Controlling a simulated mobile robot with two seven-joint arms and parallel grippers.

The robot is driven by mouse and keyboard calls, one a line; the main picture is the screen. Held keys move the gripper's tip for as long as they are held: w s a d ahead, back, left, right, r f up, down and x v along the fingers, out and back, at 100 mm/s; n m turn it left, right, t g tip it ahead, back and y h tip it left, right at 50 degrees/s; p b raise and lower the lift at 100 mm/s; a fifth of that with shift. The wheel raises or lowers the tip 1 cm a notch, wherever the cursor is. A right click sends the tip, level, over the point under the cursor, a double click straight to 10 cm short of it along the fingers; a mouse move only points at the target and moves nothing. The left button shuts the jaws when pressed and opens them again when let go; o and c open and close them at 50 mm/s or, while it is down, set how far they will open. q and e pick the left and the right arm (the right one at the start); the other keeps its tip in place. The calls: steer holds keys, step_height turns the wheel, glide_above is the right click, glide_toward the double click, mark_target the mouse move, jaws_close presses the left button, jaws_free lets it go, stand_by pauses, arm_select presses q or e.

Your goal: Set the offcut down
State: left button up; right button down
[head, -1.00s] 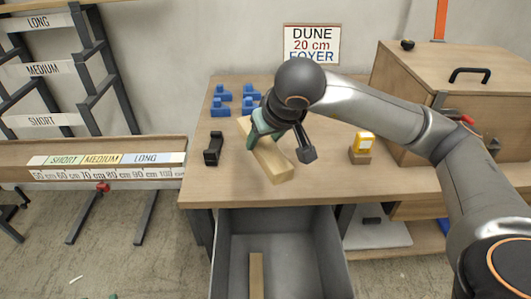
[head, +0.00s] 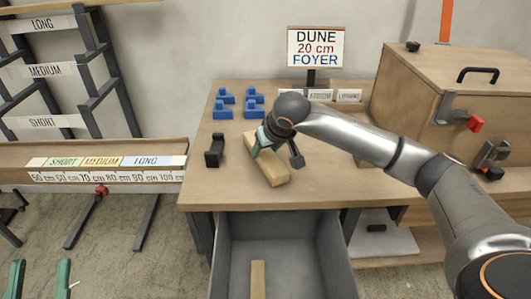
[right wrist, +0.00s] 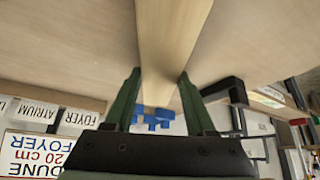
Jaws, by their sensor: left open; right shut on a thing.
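The offcut (head: 275,172) is a pale, straight piece of wood at the middle of the workbench (head: 225,185). My right gripper (head: 268,146) is shut on it, and the arm covers part of its far end. In the right wrist view, the offcut (right wrist: 170,45) runs between the two green fingers (right wrist: 158,92). I cannot tell whether its underside touches the bench top. My left gripper (head: 38,280) is open and empty at the lower left, over the floor, far from the offcut.
An open grey drawer (head: 225,258) below the bench front holds a wooden strip (head: 257,279). Blue blocks (head: 252,103) and a black holder (head: 214,150) stand left of the offcut. A wooden box (head: 420,95) with clamps stands right. A sign (head: 315,47) stands behind.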

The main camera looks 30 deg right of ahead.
arm_select(q)
steer(key=shift+s+r+h, duration=0.15)
steer(key=shift+r+h, duration=0.1)
steer(key=shift+h, duration=0.05)
arm_select(e)
steer(key=shift+f, duration=0.1)
arm_select(q)
steer(key=shift+s+d+r+m, duration=0.1)
steer(key=shift+s+r+m, duration=0.1)
steer(key=shift+r+m, duration=0.1)
arm_select(e)
steer(key=shift+f, duration=0.15)
steer(key=shift+c, duration=1.1)
jaws_free()
arm_select(q)
steer(key=shift+s+r, duration=0.1)
steer(key=shift+r, duration=0.1)
